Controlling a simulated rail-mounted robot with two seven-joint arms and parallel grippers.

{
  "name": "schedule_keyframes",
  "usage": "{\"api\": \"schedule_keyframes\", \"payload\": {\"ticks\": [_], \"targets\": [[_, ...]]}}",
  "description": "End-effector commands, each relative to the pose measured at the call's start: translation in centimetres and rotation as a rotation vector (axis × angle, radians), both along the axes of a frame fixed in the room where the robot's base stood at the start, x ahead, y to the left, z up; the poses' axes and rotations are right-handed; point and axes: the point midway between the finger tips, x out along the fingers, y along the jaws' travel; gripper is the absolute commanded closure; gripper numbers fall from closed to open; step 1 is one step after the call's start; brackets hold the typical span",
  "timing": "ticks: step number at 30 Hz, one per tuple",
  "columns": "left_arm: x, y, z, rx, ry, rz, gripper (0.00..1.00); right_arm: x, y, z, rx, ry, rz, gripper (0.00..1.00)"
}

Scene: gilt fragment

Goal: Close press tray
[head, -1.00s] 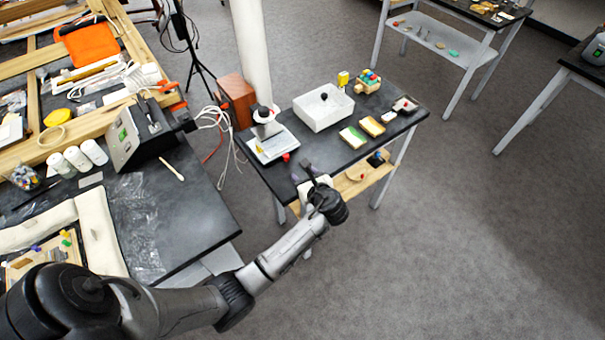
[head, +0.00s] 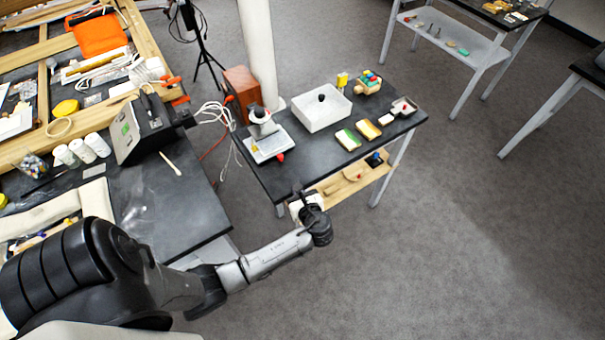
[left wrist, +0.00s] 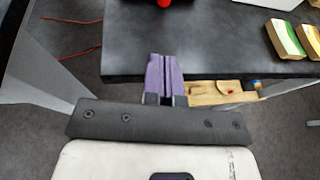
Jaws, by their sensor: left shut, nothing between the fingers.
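A small press-like device stands at the left end of the small black table. It has a pale flat tray (head: 270,148) at its base and a round white-and-dark top (head: 262,116). A red knob (head: 281,157) sits at the tray's front right; a red thing (left wrist: 163,2) shows at the top edge of the left wrist view. I cannot tell how far the tray is out. My left gripper (head: 299,192) is at the table's front edge, apart from the device. Its purple fingers (left wrist: 165,62) are shut and empty. My right gripper is not in view.
The black tabletop (head: 300,160) also holds a white box (head: 322,112) and green and yellow blocks (head: 348,139). A wooden lower shelf (head: 330,192) carries small items. A workbench (head: 185,215) stands left.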

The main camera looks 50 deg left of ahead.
Motion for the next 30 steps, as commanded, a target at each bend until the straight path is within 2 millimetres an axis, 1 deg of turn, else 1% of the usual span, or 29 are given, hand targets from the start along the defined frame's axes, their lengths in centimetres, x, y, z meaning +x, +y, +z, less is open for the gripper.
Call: {"api": "schedule_keyframes", "payload": {"ticks": [3,5,12,15,18,24,30], "targets": [[0.5,1.7,-0.4,0.001,-0.004,0.002,1.00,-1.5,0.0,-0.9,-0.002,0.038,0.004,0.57],[0.8,2.7,-0.7,0.002,-0.004,0.000,1.00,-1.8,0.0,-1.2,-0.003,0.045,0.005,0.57],[1.7,7.0,-2.2,0.001,-0.003,0.001,1.00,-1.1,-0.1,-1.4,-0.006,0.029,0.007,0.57],[2.1,8.5,-2.6,0.001,-0.003,0.000,1.00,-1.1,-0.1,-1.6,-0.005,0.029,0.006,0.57],[2.4,9.9,-2.6,0.000,-0.004,0.000,1.00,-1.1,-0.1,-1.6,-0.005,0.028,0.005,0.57],[2.8,11.7,-2.6,0.000,-0.004,-0.001,1.00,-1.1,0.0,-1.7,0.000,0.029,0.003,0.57],[3.0,12.4,-2.6,-0.002,-0.003,0.000,1.00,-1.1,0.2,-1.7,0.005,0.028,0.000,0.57]]}}
